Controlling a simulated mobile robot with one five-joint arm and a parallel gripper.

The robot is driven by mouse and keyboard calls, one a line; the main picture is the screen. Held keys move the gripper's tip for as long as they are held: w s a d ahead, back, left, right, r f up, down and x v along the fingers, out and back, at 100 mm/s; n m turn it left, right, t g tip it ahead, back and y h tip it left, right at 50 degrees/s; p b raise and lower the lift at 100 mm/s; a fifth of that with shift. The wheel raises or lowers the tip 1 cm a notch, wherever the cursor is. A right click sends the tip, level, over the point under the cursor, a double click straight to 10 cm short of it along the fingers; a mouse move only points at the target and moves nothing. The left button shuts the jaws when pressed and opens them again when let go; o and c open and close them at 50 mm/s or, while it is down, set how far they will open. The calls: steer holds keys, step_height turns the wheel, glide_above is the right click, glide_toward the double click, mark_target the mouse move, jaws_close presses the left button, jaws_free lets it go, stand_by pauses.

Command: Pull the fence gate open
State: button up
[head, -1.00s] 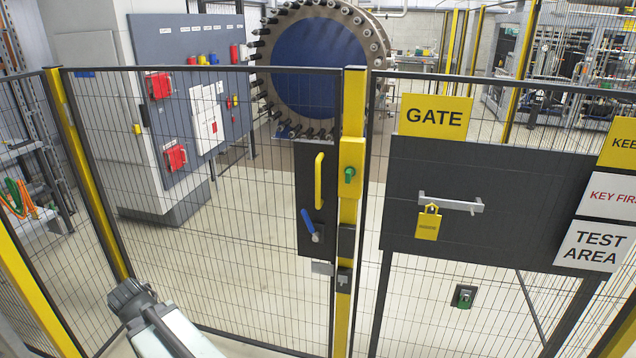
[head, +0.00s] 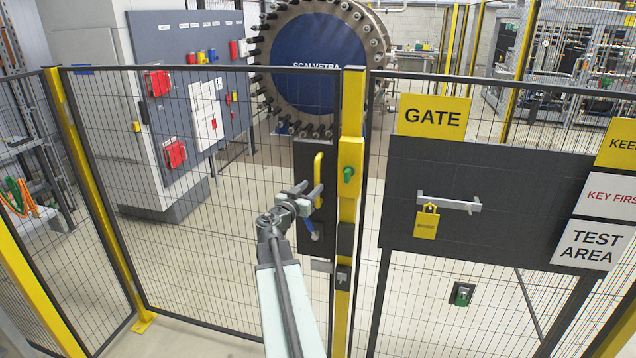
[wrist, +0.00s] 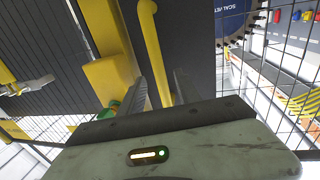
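The fence gate (head: 240,200) is a dark mesh panel, closed against a yellow post (head: 348,260). Its dark lock plate (head: 303,160) carries a yellow vertical pull handle (head: 318,165) and, below it, a blue lever (head: 312,225), partly hidden by my gripper. My gripper (head: 309,189) is at the lower part of the yellow handle with its fingers apart. In the wrist view the handle (wrist: 149,30) runs down between the two fingers of my gripper (wrist: 167,75); I cannot tell whether either finger touches it.
A yellow box with a green knob (head: 348,174) sits on the post right of the handle. A dark panel (head: 500,180) with a GATE sign (head: 434,117) and a yellow padlock (head: 426,224) is fixed further right. Behind the gate stand a grey cabinet (head: 190,100) and the round stack (head: 315,60).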

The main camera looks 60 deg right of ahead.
mark_target(316, 183)
steer(key=d, duration=0.5)
steer(key=shift+w, duration=0.35)
jaws_close()
stand_by(0.9)
